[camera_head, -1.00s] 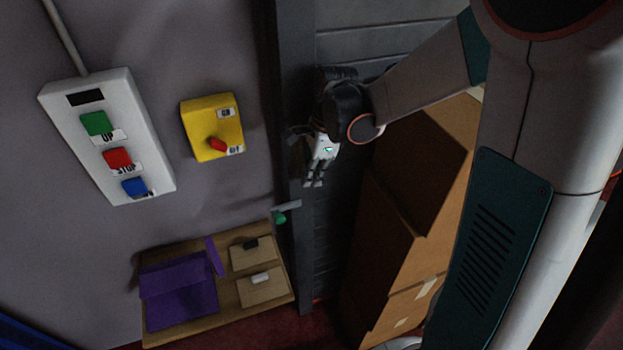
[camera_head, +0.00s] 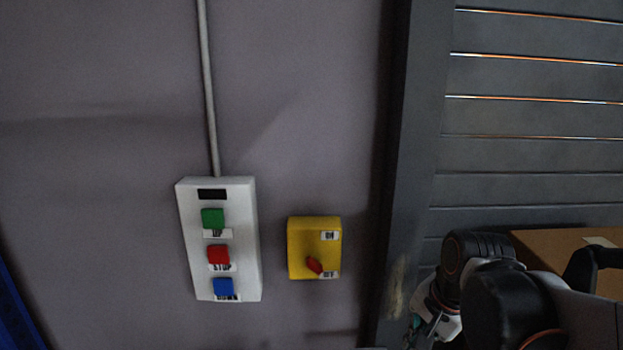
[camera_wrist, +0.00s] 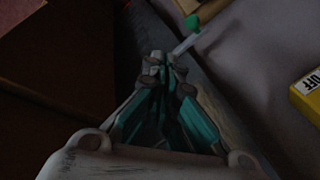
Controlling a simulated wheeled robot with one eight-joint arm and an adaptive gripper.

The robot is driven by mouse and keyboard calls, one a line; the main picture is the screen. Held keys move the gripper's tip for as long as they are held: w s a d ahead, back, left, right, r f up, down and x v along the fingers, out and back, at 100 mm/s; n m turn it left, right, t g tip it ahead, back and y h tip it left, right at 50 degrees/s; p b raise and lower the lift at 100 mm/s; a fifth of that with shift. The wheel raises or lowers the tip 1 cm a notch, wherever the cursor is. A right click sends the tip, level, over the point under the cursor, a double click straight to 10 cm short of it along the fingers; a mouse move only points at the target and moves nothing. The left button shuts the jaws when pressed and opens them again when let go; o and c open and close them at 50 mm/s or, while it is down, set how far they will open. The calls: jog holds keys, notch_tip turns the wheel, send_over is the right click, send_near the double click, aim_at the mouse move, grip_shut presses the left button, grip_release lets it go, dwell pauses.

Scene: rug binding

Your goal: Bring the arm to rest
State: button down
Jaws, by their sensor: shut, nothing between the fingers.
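My gripper (camera_head: 428,328) shows at the lower right of the head view, in front of the shutter frame, partly cut off by the bottom edge. In the wrist view its fingers (camera_wrist: 164,66) come together at the tips with nothing between them. The arm is bent, and its dark wrist joints show beside the gripper in the head view.
A white control box (camera_head: 247,240) with green, red and blue buttons and a yellow switch box (camera_head: 301,235) are on the wall. A slatted shutter (camera_head: 530,150) stands right, a cardboard box (camera_head: 560,242) before it. A green-ended lever (camera_wrist: 192,23) lies beyond the fingertips.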

jog(key=s+f+n+t+b, duration=0.2)
jog(key=s+n+t+b, duration=0.2)
jog(key=s+n, duration=0.5)
jog(key=shift+f+n+h+b, duration=0.15)
jog(key=shift+n+h+b, duration=0.3)
jog(key=shift+n, duration=0.35)
